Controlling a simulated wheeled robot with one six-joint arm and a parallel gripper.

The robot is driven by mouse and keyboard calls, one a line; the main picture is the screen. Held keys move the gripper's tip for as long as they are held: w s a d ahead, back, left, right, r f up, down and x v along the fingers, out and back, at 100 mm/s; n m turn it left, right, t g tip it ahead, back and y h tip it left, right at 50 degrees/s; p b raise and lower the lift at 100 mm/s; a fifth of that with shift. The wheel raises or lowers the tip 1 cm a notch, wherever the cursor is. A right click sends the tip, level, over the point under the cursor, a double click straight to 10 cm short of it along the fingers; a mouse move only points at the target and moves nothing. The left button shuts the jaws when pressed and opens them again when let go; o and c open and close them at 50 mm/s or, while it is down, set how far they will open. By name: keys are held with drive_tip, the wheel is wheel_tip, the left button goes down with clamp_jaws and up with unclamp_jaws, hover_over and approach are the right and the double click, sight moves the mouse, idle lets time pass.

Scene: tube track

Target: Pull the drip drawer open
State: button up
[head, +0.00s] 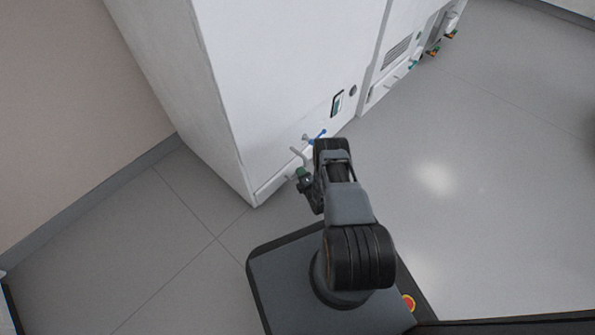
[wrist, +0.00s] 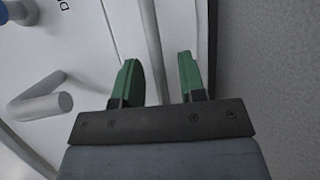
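The drip drawer (head: 272,187) is a low white front at the bottom of the near white cabinet in the head view and looks closed. My gripper (head: 303,175) is in front of it, close to the cabinet face. In the wrist view my gripper (wrist: 159,75) has its two green fingers apart. A thin grey bar (wrist: 149,35) runs up the picture between the fingers, beyond their tips. I cannot tell whether it is the drawer handle or how far away it is. Part of the drawer front is hidden behind my arm in the head view.
A bent grey pipe or handle (wrist: 42,104) sticks out left of the fingers; it also shows in the head view (head: 297,153). A blue-ended lever (head: 317,136) is above the gripper. More white cabinets (head: 405,40) stand farther right. The floor (head: 450,150) to the right is clear.

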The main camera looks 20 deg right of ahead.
drive_tip(key=shift+w, duration=0.5)
drive_tip(key=shift+c, duration=0.2)
clamp_jaws()
